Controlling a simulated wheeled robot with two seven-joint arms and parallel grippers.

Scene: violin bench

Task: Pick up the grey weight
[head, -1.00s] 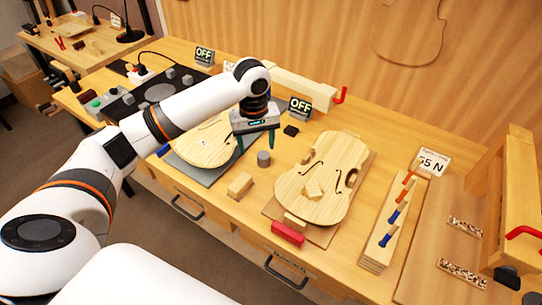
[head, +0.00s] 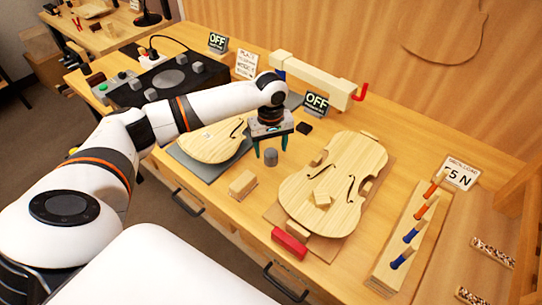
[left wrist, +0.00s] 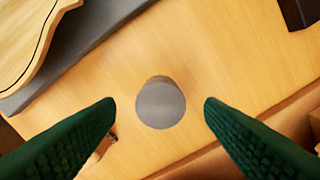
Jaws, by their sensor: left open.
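The grey weight (head: 270,157) is a small dark grey cylinder standing upright on the bench between the two violin plates. My left gripper (head: 270,147) is open above and just behind it in the head view. In the left wrist view the weight (left wrist: 161,103) shows from above, between the two green fingers and apart from both. The open left gripper (left wrist: 160,108) holds nothing. My right gripper is not in view.
A violin plate on a grey mat (head: 210,170) lies left of the weight. A larger violin body (head: 335,185) lies to the right. A wooden block (head: 243,184) and a red block (head: 290,242) sit nearer the front edge. A small black block (head: 304,128) lies behind.

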